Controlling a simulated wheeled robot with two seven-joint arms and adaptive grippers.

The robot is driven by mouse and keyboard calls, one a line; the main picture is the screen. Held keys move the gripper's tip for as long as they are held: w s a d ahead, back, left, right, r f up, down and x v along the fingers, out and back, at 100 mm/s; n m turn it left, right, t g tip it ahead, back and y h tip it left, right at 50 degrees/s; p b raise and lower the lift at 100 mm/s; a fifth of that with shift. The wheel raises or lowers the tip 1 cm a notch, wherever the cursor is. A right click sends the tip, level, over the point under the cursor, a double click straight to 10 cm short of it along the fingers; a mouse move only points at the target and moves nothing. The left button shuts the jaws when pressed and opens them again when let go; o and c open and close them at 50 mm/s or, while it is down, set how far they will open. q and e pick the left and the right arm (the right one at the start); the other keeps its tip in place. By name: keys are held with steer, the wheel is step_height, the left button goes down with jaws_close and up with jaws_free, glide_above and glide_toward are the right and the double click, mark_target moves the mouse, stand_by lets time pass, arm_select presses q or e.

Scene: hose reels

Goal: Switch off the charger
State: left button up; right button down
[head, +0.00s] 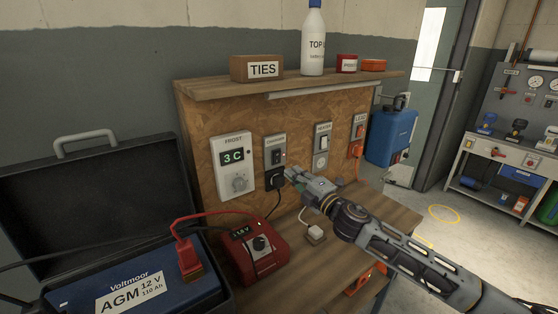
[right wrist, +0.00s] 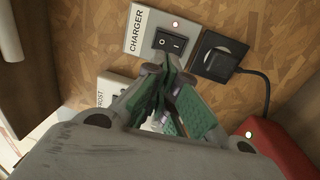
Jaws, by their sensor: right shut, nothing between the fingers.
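The grey CHARGER switch plate (head: 268,143) is on the chipboard panel, with a black rocker switch (head: 277,156) and a small reddish light. In the right wrist view the plate (right wrist: 139,38), rocker (right wrist: 169,43) and light (right wrist: 175,24) show clearly. My right gripper (head: 287,174) is shut and empty, its fingertips (right wrist: 158,68) close to the rocker's lower edge; I cannot tell if they touch. A black plug sits in the socket (right wrist: 212,52) beside the switch. The red charger box (head: 253,252) stands on the bench, its display lit. My left gripper is not in view.
The FROST unit (head: 233,164) reading 3C is left of the switch; the HEATER (head: 322,141) and LEAD (head: 358,133) plates are right. A battery (head: 137,286) in an open black case is at left. A white block (head: 316,235) lies on the bench. The shelf (head: 290,85) overhangs.

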mark_target(272, 154)
steer(key=x, duration=0.7)
steer(key=shift+r+p, duration=0.1)
steer(key=shift+p, duration=0.3)
steer(key=shift+x, duration=0.85)
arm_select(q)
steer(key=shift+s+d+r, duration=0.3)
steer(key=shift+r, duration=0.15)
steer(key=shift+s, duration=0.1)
